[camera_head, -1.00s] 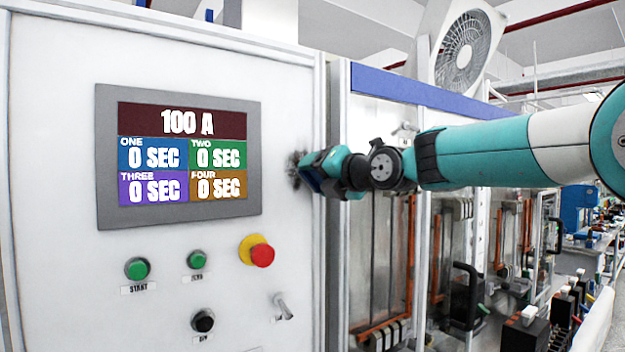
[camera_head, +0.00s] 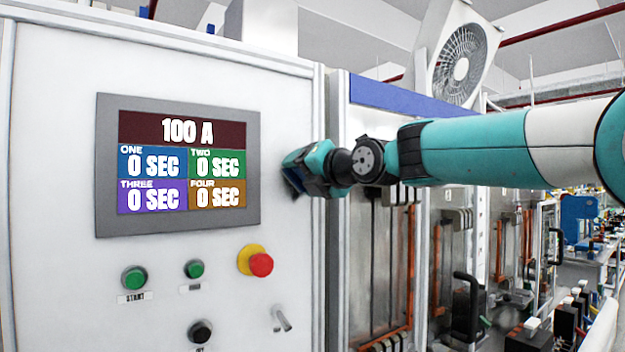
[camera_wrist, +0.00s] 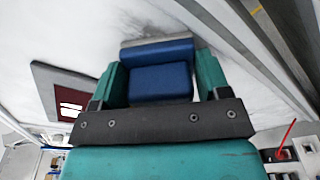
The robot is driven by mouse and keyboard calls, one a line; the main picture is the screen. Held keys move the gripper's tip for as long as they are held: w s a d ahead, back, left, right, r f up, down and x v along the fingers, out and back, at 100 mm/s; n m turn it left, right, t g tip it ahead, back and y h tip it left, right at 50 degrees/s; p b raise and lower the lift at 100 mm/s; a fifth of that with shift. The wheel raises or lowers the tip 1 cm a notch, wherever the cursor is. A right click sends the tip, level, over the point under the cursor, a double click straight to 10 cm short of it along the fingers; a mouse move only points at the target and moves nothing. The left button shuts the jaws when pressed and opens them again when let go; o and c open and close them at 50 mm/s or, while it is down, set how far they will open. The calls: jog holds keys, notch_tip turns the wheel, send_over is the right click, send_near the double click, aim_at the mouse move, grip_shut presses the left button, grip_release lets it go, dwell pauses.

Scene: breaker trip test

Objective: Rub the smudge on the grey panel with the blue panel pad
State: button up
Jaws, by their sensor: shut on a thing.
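The grey panel (camera_head: 60,280) is the upright, pale cabinet front in the head view. My gripper (camera_head: 297,175) is at its right part, just right of the display. In the wrist view my gripper (camera_wrist: 160,88) is shut on the blue panel pad (camera_wrist: 160,82), with one green finger on each side. The pad's pale grey front edge is at or very near the panel; contact is hard to tell. The smudge (camera_wrist: 190,20) shows as a faint dark patch beyond the pad in the wrist view. In the head view my gripper hides most or all of it.
A display (camera_head: 180,165) is left of my gripper. Below are a red emergency button (camera_head: 261,265), green buttons (camera_head: 134,279), a black knob (camera_head: 201,331) and a toggle switch (camera_head: 281,318). Open cabinet bays with orange-brown bars (camera_head: 410,260) lie to the right.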

aim_at(279, 163)
jog(key=shift+s+a+f+b, duration=0.1)
jog(key=shift+s+a+b, duration=0.5)
jog(key=shift+a, duration=0.3)
jog(key=shift+s+a, duration=0.5)
jog(key=shift+a, duration=0.15)
jog(key=shift+d+r+p, duration=0.1)
jog(key=shift+r+p, duration=0.5)
jog(key=shift+r, duration=0.7)
jog(key=w+d, duration=0.4)
jog(key=d, duration=0.1)
jog(key=shift+d, duration=0.4)
jog(key=shift+f+b, duration=0.15)
jog(key=shift+b, duration=0.15)
jog(key=shift+f+b+v, duration=0.15)
jog(key=shift+b+v, duration=1.2)
jog(key=shift+v, duration=0.1)
jog(key=shift+f+b+v, duration=0.1)
jog(key=shift+b+v, duration=1.25)
jog(key=shift+v, duration=0.15)
jog(key=shift+s+a, duration=0.15)
jog(key=shift+a, duration=0.05)
